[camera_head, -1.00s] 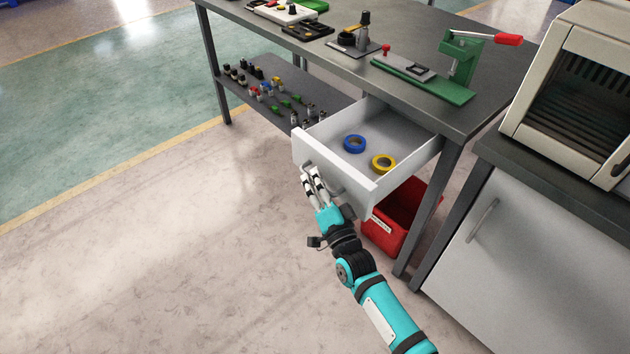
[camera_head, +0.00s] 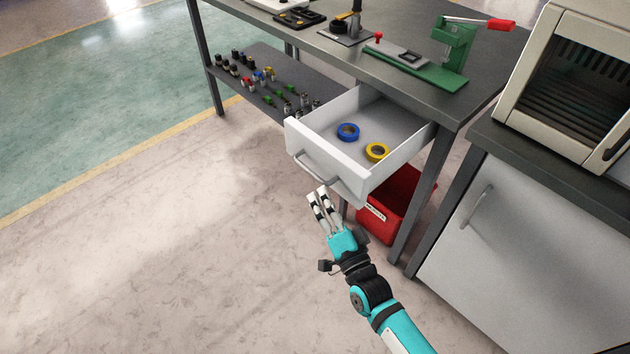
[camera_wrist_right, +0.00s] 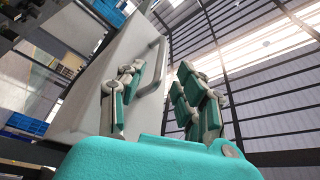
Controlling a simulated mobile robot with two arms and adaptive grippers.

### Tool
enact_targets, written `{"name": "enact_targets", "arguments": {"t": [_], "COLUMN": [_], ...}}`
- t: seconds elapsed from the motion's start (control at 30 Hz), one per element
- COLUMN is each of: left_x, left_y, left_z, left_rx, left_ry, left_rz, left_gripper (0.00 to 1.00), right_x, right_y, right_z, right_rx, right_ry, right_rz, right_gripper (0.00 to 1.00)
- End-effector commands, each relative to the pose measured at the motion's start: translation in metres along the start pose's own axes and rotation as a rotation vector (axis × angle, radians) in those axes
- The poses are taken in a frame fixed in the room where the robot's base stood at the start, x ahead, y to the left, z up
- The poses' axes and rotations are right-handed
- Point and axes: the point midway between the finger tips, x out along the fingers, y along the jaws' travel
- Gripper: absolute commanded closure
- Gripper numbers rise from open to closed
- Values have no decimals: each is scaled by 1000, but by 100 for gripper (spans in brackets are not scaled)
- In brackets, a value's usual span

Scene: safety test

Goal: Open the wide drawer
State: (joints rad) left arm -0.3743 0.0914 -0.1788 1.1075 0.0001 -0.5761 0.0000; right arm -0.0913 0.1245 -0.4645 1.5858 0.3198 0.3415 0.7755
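The wide white drawer (camera_head: 345,172) stands pulled out under the grey workbench. A blue tape roll (camera_head: 348,132) and a yellow tape roll (camera_head: 377,152) lie inside it. Its bar handle (camera_head: 316,168) is on the front face. My right gripper (camera_head: 320,195) is just in front of and below the handle, apart from it. In the right wrist view its fingers (camera_wrist_right: 160,95) are spread with nothing between them. The drawer front (camera_wrist_right: 105,75) and handle (camera_wrist_right: 153,68) show beyond the fingers there. My left gripper is not in view.
A red bin (camera_head: 385,218) stands on the floor under the drawer's right side. A white cabinet (camera_head: 510,250) with an oven-like machine (camera_head: 575,75) is at the right. The workbench top (camera_head: 400,85) holds a green press. The floor at left is clear.

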Motion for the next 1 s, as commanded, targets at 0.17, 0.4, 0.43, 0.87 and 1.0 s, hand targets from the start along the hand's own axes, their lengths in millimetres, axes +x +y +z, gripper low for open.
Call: {"name": "enact_targets", "arguments": {"t": [0.17, 0.4, 0.43, 0.87, 1.0], "left_x": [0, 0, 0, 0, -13], "left_y": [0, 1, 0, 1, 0], "left_z": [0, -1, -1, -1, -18], "left_rx": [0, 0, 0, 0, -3], "left_ry": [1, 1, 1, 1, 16], "left_rz": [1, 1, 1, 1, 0], "left_gripper": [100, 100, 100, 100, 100], "right_x": [-27, -36, -36, -36, -39], "right_y": [0, 0, 0, 0, 3], "right_z": [0, 0, 0, 0, 4], "right_rx": [0, 1, 1, -1, -48], "right_ry": [-1, 2, 2, -1, -49], "right_rz": [1, -1, -1, 1, 52], "right_gripper": [66, 66, 66, 66, 66]}}
